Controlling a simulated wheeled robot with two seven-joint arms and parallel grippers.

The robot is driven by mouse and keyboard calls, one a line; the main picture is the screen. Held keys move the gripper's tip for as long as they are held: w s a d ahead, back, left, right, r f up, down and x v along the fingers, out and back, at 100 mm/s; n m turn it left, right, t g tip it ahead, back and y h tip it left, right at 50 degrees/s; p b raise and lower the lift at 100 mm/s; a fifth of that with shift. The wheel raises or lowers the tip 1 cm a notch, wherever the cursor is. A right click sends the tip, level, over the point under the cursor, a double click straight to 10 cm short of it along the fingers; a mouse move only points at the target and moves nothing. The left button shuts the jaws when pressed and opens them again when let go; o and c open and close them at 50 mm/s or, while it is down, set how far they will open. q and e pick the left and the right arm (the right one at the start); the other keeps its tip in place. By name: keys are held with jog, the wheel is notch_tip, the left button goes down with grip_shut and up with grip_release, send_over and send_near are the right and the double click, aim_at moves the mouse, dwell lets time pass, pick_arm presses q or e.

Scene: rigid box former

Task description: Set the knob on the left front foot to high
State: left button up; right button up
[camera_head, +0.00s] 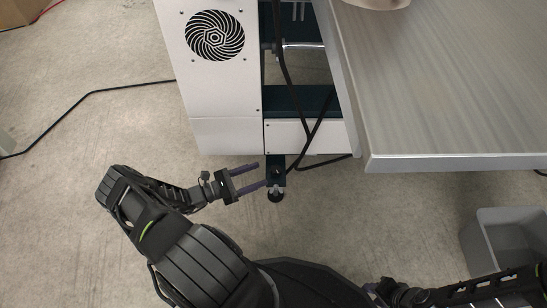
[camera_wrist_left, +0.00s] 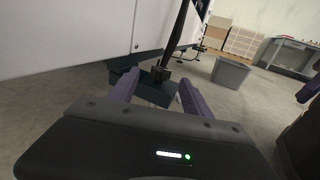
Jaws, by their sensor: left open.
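The left front foot (camera_head: 276,170) is a dark bracket sticking out below the white machine's front edge, with a round black knob or pad (camera_head: 276,196) at its end. In the left wrist view the dark foot (camera_wrist_left: 152,92) lies between and beyond the fingers, with a small black knob-like part (camera_wrist_left: 160,74) on top. My left gripper (camera_head: 262,177) is open, its purple fingers pointing right at the foot; contact cannot be told. It also shows in the left wrist view (camera_wrist_left: 157,88). My right gripper (camera_head: 385,291) is low at the right, its fingers unclear.
The white machine (camera_head: 223,95) with a round fan grille stands behind the foot. A grey table (camera_head: 450,80) overhangs at the right. A grey bin (camera_head: 485,235) stands on the floor at the right. Black cables hang near the foot. The floor at the left is mostly clear.

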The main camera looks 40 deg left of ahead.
aim_at(276, 169)
pick_arm(q)
jog(key=shift+s, duration=0.15)
jog(key=b+x, duration=0.1)
jog(key=x, duration=0.5)
jog(key=shift+w+d+f+b, duration=0.15)
jog(key=shift+w+d+b, duration=0.05)
jog(key=shift+w+b, duration=0.15)
jog(key=shift+w+d, duration=0.3)
jog(key=shift+w, duration=0.15)
grip_shut()
